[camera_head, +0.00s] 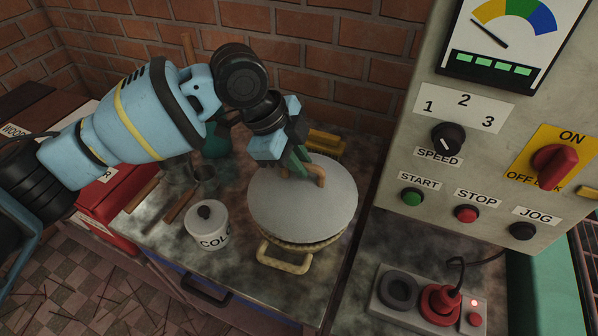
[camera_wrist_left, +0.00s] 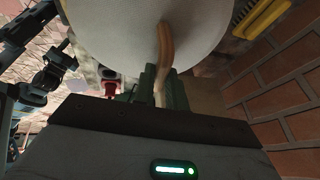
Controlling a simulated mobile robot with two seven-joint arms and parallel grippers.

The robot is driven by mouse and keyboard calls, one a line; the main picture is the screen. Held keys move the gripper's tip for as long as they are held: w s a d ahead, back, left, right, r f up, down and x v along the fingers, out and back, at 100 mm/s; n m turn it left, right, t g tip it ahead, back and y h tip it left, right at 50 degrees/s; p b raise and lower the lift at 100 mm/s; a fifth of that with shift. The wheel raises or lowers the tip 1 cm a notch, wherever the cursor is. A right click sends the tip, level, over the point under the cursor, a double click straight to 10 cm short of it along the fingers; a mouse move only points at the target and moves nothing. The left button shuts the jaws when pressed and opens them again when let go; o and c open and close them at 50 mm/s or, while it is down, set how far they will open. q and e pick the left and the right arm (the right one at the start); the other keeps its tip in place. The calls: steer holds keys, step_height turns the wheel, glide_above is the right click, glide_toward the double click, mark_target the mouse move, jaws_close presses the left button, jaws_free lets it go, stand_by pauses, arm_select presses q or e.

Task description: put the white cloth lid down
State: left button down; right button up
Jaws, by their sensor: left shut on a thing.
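The white cloth lid (camera_head: 302,210) is a round pale disc with a wooden handle (camera_head: 318,174) on top. It lies over a round basket-like container (camera_head: 300,245) with tan handles, on the worktable. I cannot tell whether it rests fully on the rim. My left gripper (camera_head: 303,165) is shut on the lid's wooden handle, at the lid's far side. In the left wrist view the lid (camera_wrist_left: 110,35) fills the top, with its handle (camera_wrist_left: 165,50) running down between the green fingers (camera_wrist_left: 160,88). My right gripper is not in view.
A white pot with a dark-knobbed lid (camera_head: 207,227) stands left of the container. A control panel (camera_head: 480,150) rises on the right, with a red-buttoned box (camera_head: 435,300) below it. A brick wall (camera_head: 320,80) is behind. A red box (camera_head: 110,205) is at the left.

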mark_target(304, 181)
arm_select(q)
step_height(304, 181, down, 4)
steer(key=shift+r, duration=0.25)
steer(key=shift+f, duration=0.1)
steer(key=c, duration=1.4)
jaws_free()
steer(key=shift+c, duration=0.2)
steer(key=v, duration=1.2)
steer(key=shift+p, duration=0.3)
